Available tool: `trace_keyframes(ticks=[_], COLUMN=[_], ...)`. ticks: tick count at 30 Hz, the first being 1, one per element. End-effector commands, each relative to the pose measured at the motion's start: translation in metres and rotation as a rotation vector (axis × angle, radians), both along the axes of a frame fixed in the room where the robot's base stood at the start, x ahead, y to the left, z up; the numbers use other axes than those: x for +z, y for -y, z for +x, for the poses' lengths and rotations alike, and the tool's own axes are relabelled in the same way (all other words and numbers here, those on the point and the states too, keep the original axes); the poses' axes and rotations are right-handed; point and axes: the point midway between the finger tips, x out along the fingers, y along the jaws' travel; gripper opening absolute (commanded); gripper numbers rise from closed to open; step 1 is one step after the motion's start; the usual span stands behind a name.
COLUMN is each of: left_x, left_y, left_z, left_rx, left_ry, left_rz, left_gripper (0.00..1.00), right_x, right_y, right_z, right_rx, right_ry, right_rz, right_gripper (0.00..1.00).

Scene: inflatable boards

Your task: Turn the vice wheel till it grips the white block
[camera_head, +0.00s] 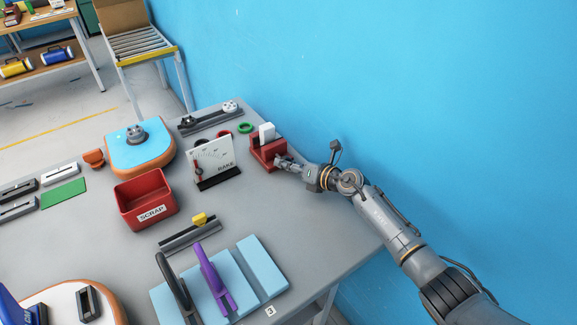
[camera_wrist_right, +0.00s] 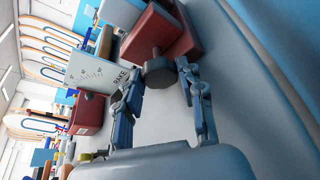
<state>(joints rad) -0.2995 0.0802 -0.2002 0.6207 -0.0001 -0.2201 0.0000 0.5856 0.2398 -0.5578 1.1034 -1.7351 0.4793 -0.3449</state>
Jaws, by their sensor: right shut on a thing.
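The red vice (camera_head: 258,157) stands on the grey table near the blue wall, with the white block (camera_head: 267,133) upright in its top. Whether the jaws touch the block is too small to tell. My right gripper (camera_head: 281,161) is at the vice's right side. In the right wrist view the dark round vice wheel (camera_wrist_right: 158,72) sits in front of the red vice body (camera_wrist_right: 150,34). My right gripper (camera_wrist_right: 162,77) has a finger on each side of the wheel and is shut on it. My left gripper is not in view.
A red SCRAP bin (camera_head: 146,198) and light blue pads (camera_head: 262,262) lie nearer. The table (camera_head: 310,235) is clear in front of the vice.

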Motion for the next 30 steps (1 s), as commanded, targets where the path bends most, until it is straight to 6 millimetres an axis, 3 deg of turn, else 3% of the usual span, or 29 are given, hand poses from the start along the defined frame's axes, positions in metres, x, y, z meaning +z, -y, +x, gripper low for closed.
trace_keyframes(ticks=[11, 12, 14, 24, 30], left_x=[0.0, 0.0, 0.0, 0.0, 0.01], left_y=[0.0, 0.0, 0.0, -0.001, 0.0], left_z=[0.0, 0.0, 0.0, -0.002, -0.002], left_rx=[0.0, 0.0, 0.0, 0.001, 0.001], left_ry=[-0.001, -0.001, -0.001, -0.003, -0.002], left_rz=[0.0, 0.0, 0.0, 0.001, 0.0], left_gripper=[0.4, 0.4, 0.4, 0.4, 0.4], right_x=[-0.001, -0.001, -0.001, -0.001, 0.003], right_y=[0.001, 0.001, 0.001, 0.0, -0.001], right_z=[0.0, 0.0, 0.0, 0.0, -0.001], right_rx=[-0.001, -0.001, -0.001, 0.0, 0.001], right_ry=[-0.004, -0.004, -0.004, -0.001, 0.041], right_rz=[0.001, 0.001, 0.001, -0.001, -0.071], right_gripper=[0.07, 0.47, 0.59, 0.61, 0.61])
